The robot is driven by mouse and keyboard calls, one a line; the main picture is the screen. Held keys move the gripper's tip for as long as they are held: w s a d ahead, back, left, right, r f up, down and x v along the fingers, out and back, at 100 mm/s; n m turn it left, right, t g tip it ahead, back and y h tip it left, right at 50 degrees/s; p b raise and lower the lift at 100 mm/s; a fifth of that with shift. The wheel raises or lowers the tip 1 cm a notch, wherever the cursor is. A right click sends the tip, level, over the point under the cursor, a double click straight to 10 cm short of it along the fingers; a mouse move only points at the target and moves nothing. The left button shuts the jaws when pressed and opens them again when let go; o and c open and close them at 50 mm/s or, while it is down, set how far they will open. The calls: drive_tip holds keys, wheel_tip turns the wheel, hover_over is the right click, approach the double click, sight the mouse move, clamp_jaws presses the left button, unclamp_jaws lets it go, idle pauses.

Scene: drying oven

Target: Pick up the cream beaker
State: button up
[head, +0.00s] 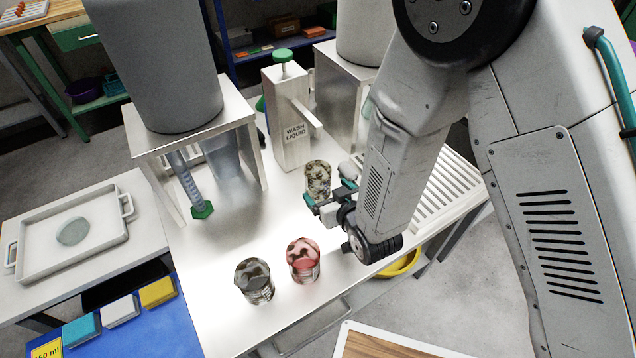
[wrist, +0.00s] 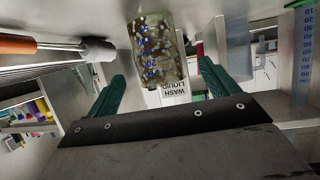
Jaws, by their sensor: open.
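A glass beaker with cream, dark-speckled contents (head: 318,177) stands upright on the metal table, just beyond my gripper (head: 330,196). In the wrist view the same beaker (wrist: 156,50) appears upside down, between and ahead of the two green fingers. My gripper is open and holds nothing. I cannot tell whether the fingers flank the beaker or stop short of it. A beaker with reddish contents (head: 303,262) and one with dark grey contents (head: 254,282) stand nearer the table's front edge.
A metal wash liquid dispenser (head: 290,125) stands close behind the cream beaker. A slatted rack (head: 440,190) lies to the right. The table's left front is clear.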

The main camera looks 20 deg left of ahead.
sight(313, 175)
drive_tip(key=x, duration=0.7)
drive_tip(key=shift+w+a, duration=0.1)
drive_tip(key=shift+w, duration=0.3)
drive_tip(key=c, duration=1.1)
